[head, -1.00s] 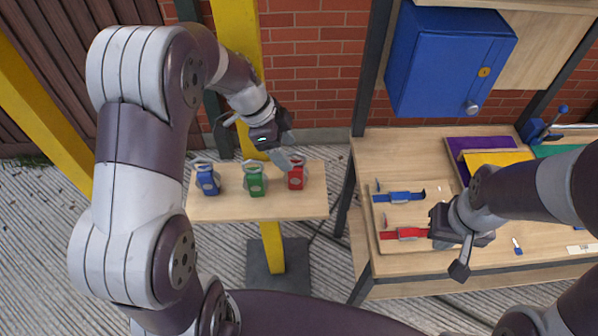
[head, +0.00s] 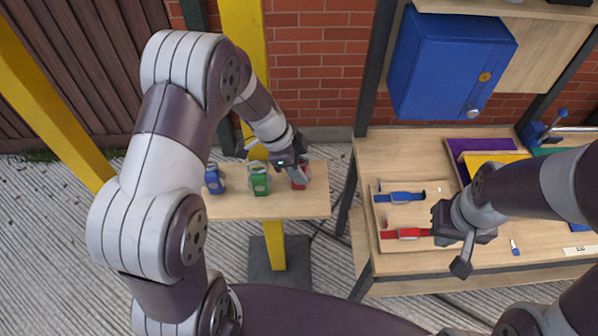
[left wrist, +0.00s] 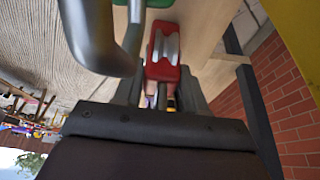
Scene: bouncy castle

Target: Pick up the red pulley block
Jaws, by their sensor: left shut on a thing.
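The red pulley block (head: 300,184) stands at the right end of the small wooden shelf (head: 235,208), partly hidden by my left gripper (head: 297,172). My left gripper is shut on it from above. The left wrist view shows the red block (left wrist: 163,62) with its grey sheave between the fingers of my left gripper (left wrist: 162,98). A green pulley block (head: 260,181) and a blue pulley block (head: 214,179) stand left of it on the shelf. My right gripper (head: 452,240) is over the workbench, its fingers apart and apparently empty.
A yellow post (head: 271,245) stands at the shelf. The workbench (head: 385,155) to the right carries a board with a blue clamp-like tool (head: 402,198) and a red one (head: 404,233). A blue cabinet (head: 445,65) hangs above. A brick wall is behind.

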